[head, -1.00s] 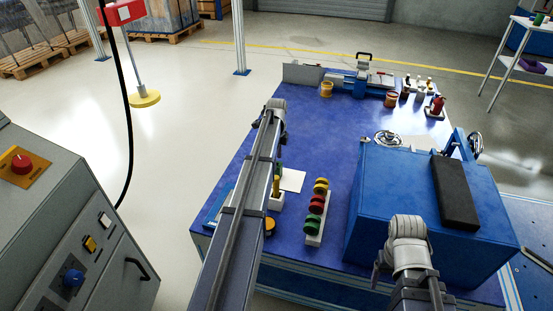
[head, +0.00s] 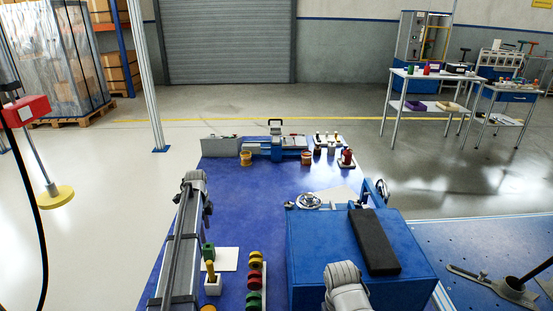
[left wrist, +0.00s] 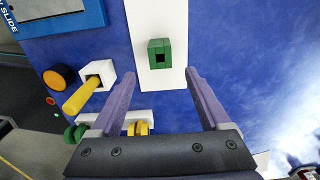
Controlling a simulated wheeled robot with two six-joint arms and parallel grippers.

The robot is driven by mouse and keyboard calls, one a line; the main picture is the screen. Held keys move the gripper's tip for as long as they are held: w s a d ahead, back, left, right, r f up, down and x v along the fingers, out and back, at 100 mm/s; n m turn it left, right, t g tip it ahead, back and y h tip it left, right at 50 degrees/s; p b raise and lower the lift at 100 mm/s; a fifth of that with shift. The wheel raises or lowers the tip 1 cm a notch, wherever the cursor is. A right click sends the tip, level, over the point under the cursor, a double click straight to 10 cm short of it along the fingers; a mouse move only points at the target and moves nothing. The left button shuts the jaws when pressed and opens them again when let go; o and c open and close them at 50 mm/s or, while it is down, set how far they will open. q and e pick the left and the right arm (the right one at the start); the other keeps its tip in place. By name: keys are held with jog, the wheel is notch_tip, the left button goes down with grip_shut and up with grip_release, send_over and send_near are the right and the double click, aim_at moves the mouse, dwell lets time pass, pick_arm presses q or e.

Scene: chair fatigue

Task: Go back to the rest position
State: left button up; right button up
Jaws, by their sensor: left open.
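My left arm reaches forward over the left side of the blue table (head: 240,195) in the head view. In the left wrist view my left gripper (left wrist: 162,78) is open, with nothing between its two purple fingers. A green block with a square hole (left wrist: 160,53) lies on a white sheet (left wrist: 155,20) beyond the fingertips, apart from them. The block also shows beside my arm in the head view (head: 208,250). My right arm's grey joint shows at the bottom of the head view; its gripper is out of sight.
A yellow peg (left wrist: 82,96) sits in a white holder (left wrist: 98,74). Red, yellow and green discs (head: 254,282) stand in a rack. A large blue box (head: 320,255) with a black pad (head: 374,242) fills the table's right. The table's middle is clear.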

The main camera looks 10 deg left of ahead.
pick_arm(q)
jog(key=s+d+r+n+p, duration=0.1)
jog(key=s+d+r+p, duration=0.3)
jog(key=d, duration=0.4)
jog(key=s+d+r+n+p, duration=0.2)
jog(key=d+r+p, duration=0.3)
jog(key=d, duration=0.2)
jog(key=s+d+r+n+p, duration=0.4)
jog(key=s+d+r+p, duration=0.4)
jog(key=s+d, duration=0.3)
jog(key=s+d+r+n+y+p, duration=0.1)
jog(key=s+d+r+n+p, duration=0.3)
jog(key=s+d+r+p, duration=0.4)
jog(key=s+d+r, duration=0.1)
jog(key=s+d, duration=0.2)
jog(key=shift+s+d+p, duration=0.15)
jog(key=shift+s+p, duration=0.05)
jog(key=shift+p, duration=0.15)
